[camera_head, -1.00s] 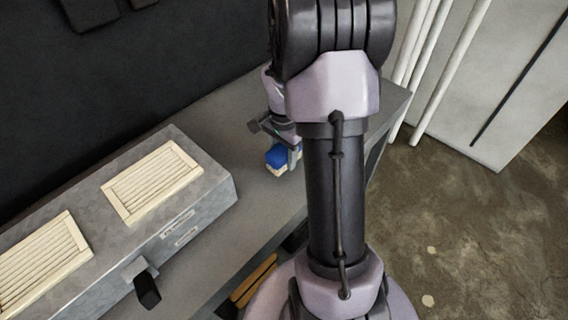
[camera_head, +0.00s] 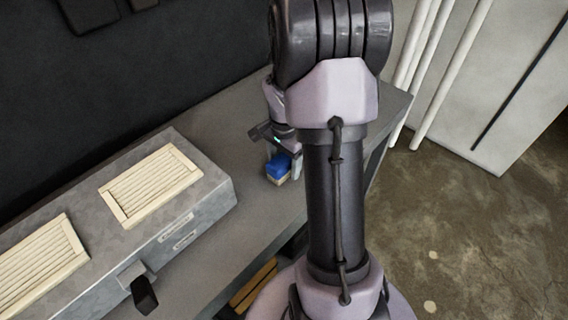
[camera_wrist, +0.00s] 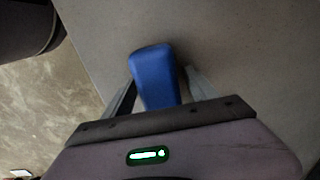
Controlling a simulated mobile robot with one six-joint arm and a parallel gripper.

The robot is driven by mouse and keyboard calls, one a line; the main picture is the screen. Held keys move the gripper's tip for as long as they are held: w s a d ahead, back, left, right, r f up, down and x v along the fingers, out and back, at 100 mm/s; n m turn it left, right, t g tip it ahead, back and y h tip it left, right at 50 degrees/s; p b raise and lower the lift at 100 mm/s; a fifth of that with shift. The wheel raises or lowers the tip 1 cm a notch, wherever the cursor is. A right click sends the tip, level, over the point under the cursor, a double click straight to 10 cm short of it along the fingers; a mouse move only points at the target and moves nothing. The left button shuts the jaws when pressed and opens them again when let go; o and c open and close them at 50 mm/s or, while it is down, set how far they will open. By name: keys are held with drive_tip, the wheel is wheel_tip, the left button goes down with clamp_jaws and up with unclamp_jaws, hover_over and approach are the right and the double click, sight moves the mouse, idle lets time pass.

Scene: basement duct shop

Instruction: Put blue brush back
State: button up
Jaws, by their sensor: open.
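The blue brush (camera_head: 279,167) stands on the grey bench top (camera_head: 240,120), with a blue upper part and a pale tan lower part. In the wrist view the brush (camera_wrist: 155,76) shows as a blue block between my two fingers. My gripper (camera_head: 283,172) is open around it, one finger on each side; in the wrist view my gripper (camera_wrist: 158,88) points down at the bench. I cannot tell whether either finger touches the brush. Part of the brush is hidden by my gripper.
A grey metal duct box (camera_head: 205,200) with cream louvred vents (camera_head: 150,186) and a black handle (camera_head: 144,293) fills the left of the bench. White pipes (camera_head: 440,75) lean by a pale cabinet (camera_head: 510,80) at right. Bench top around the brush is clear.

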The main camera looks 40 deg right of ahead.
sight(284, 157)
wheel_tip(284, 157, up, 11)
drive_tip(key=p, duration=0.3)
drive_tip(key=shift+r+p, duration=0.15)
drive_tip(key=shift+p, duration=0.2)
drive_tip(key=a+r+n+t, duration=0.2)
drive_tip(key=a+r+n, duration=0.2)
drive_tip(key=a+r, duration=0.55)
drive_tip(key=s+a+r+n+t+y+b, duration=0.1)
drive_tip(key=s+a+n+t, duration=0.1)
drive_tip(key=s+a+n, duration=0.2)
drive_tip(key=s+a+n+t+y+b, duration=0.1)
drive_tip(key=s+a+n, duration=0.3)
drive_tip(key=s+a, duration=0.4)
drive_tip(key=a, duration=0.5)
drive_tip(key=shift+s+a+r+n+t+b, duration=0.2)
drive_tip(key=shift+a+r+n+t+b, duration=0.1)
drive_tip(key=shift+r+t, duration=0.1)
drive_tip(key=shift+c, duration=0.2)
